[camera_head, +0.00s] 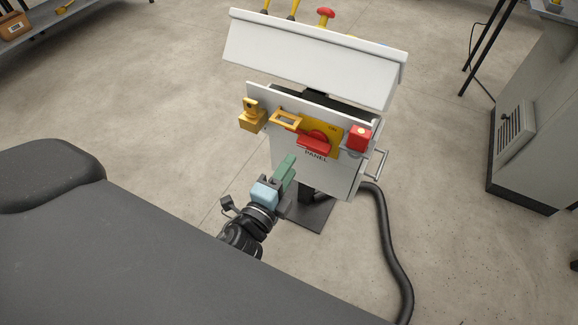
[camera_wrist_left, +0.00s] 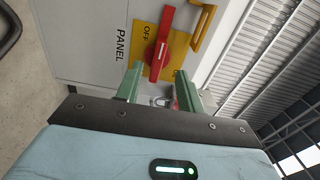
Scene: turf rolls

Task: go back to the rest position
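My left gripper (camera_head: 287,167) is in front of the lower left of the white control box (camera_head: 340,180), below its row of fittings. In the left wrist view my gripper (camera_wrist_left: 160,80) has its two green fingers apart, with the box face beyond them. A small silver part and a bit of red show between or behind the fingers; I cannot tell what they are or whether they touch. The red switch handle (camera_head: 314,140) sits on a yellow plate; it also shows in the wrist view (camera_wrist_left: 160,45), beside the word OFF. My right gripper is in neither view.
A yellow hasp (camera_head: 286,120), a brass-coloured block (camera_head: 252,117) and a red block (camera_head: 359,138) are on the box front. A white sloped cover (camera_head: 310,58) is above. A black hose (camera_head: 390,240) runs down right. A grey cabinet (camera_head: 525,110) stands far right.

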